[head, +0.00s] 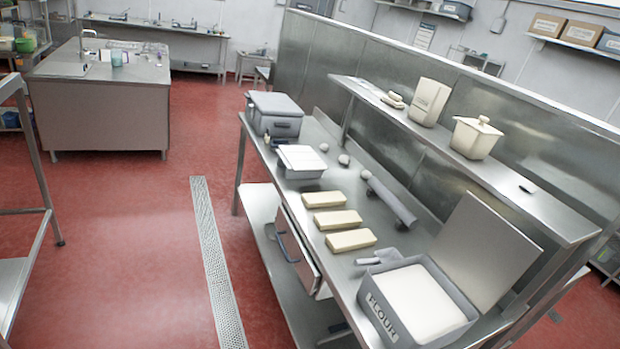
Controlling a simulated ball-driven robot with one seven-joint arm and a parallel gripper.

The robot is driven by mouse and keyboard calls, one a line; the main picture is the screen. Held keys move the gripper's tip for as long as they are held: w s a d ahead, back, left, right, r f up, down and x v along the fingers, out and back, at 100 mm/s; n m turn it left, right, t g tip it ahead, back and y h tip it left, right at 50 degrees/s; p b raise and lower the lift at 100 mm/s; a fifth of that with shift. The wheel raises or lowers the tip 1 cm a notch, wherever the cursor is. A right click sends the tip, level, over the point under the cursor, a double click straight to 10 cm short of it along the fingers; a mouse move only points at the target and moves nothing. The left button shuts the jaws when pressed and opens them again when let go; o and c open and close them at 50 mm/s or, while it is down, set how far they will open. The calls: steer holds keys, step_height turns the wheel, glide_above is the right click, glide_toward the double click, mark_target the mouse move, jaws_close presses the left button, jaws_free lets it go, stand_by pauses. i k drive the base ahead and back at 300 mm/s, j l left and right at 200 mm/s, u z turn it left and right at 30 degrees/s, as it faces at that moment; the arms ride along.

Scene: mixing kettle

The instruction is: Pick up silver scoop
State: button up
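A small silver-grey scoop (382,256) lies at the back left of the flour bin (380,312) on the steel table. Its handle points left, and its wider end is at or against the bin's rim. I cannot tell whether it rests on the rim or on the table. The grey bin is full of white flour and has its lid raised behind it. My gripper is not in view.
Several cream blocks (345,239) lie left of the scoop on the steel table (344,284). A grey roller-like object (390,201) lies behind them. A shelf (465,172) with containers overhangs the back. Red floor (130,260) is open at left.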

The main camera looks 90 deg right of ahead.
mark_target(389, 254)
steer(key=i+l+z, duration=0.2)
steer(key=z, duration=0.25)
steer(key=i+l+z, duration=0.1)
steer(key=i+z, duration=0.55)
steer(key=z, duration=0.25)
steer(key=i+j+z, duration=0.1)
steer(key=i+z, duration=0.3)
steer(key=i+j+z, duration=0.15)
steer(key=z, duration=0.3)
steer(key=i+l+z, duration=0.15)
steer(key=z, duration=0.25)
steer(key=i+z, duration=0.25)
steer(key=z, duration=0.15)
steer(key=i+l+z, duration=0.1)
steer(key=z, duration=0.35)
steer(key=i+j+z, duration=0.1)
steer(key=i+z, duration=0.3)
steer(key=i+j+z, duration=0.1)
steer(key=z, duration=0.3)
